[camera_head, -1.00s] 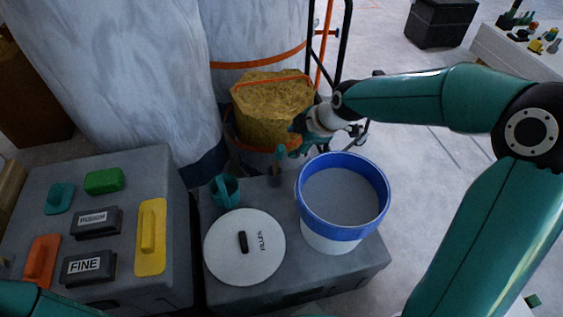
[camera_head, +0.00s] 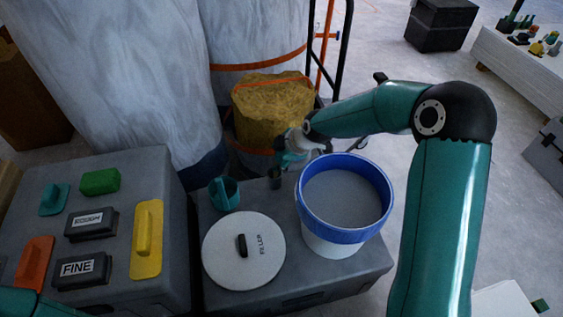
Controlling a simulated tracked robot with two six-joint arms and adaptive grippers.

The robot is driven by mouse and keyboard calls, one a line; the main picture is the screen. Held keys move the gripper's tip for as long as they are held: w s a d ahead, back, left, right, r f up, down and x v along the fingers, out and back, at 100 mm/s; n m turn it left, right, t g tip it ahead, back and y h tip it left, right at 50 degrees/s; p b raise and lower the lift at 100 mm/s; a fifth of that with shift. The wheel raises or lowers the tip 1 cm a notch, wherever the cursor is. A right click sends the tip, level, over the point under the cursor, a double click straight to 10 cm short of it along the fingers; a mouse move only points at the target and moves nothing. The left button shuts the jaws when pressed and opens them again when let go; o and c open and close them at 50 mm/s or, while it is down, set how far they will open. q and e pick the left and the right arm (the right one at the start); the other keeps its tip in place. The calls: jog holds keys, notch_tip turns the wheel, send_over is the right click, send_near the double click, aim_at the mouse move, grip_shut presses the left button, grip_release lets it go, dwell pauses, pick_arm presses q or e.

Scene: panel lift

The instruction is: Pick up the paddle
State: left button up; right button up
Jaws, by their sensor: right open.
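I cannot clearly make out a paddle. A small dark upright holder (camera_head: 275,179) stands at the back of the right grey box, behind the bucket; a thin teal piece seems to rise from it, close to my gripper. My right gripper (camera_head: 287,155) is open, just above and beside this holder, partly blurred into the ochre sack's strapped base behind it. I cannot tell whether it touches the teal piece. Of my left arm only a teal link shows at the bottom left; its gripper is out of view.
A blue-rimmed white bucket (camera_head: 308,235) of grey filler stands right of the holder. A white filler lid (camera_head: 225,265) and a teal cup (camera_head: 224,194) lie left of it. The left box (camera_head: 120,180) carries sanding blocks and trowels. An ochre sack (camera_head: 270,105) stands behind.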

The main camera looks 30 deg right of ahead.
grip_shut()
dwell(0.3)
jog(key=shift+r, duration=0.15)
